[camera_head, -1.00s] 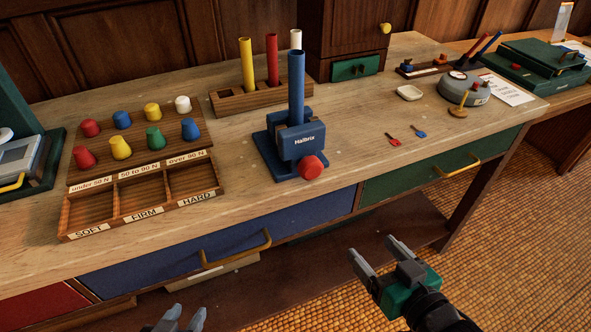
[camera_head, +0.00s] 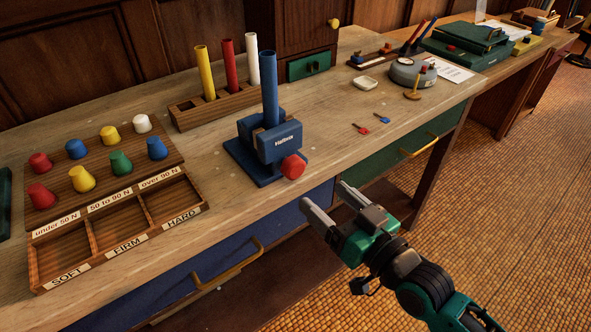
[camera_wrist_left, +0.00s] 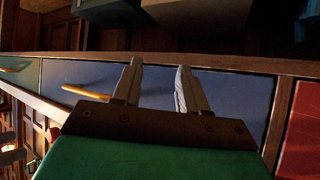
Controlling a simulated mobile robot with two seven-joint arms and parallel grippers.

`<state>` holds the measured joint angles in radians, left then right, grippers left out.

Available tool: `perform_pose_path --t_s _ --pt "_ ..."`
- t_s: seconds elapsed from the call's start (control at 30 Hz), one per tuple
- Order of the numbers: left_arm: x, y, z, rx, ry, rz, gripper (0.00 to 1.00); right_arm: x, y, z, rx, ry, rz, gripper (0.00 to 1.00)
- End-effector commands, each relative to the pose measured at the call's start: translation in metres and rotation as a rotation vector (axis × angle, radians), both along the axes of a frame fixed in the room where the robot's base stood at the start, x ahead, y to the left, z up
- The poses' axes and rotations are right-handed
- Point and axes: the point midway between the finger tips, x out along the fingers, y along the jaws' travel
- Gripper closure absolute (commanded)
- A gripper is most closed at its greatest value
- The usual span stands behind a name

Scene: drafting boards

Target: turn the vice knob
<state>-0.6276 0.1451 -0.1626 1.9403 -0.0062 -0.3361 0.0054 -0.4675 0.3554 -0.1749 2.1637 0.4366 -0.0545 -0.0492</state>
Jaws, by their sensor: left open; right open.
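The blue vice (camera_head: 270,140) stands on the wooden bench in the head view, with a blue tube (camera_head: 269,88) upright in it. Its red knob (camera_head: 293,167) faces the front edge of the bench. My right gripper (camera_head: 325,198) is open and empty, in front of the bench edge, below and to the right of the knob and apart from it. My left gripper (camera_wrist_left: 157,84) shows only in the left wrist view. It is open and empty, with the blue drawer front behind its fingers.
A sorting tray (camera_head: 120,232) with labelled compartments and a board of coloured knobs lie left of the vice. A rack (camera_head: 215,105) with yellow, red and white tubes stands behind it. Brass drawer handles (camera_head: 228,264) jut from the bench front. Small red and blue keys lie to the right.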

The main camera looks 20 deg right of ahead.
Motion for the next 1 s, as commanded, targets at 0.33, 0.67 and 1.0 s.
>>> perform_pose_path --t_s 0.33,0.67,1.0 --pt "0.000 -0.001 0.000 -0.003 0.001 0.001 0.57 0.058 0.021 0.001 0.003 -0.001 0.000 0.25" --pt "0.000 -0.001 -0.001 -0.003 0.000 0.001 0.57 0.088 0.032 0.000 0.000 0.001 0.001 0.25" --pt "0.001 -0.001 0.000 -0.003 -0.002 0.002 0.57 0.089 0.033 0.000 -0.001 0.002 0.001 0.27"
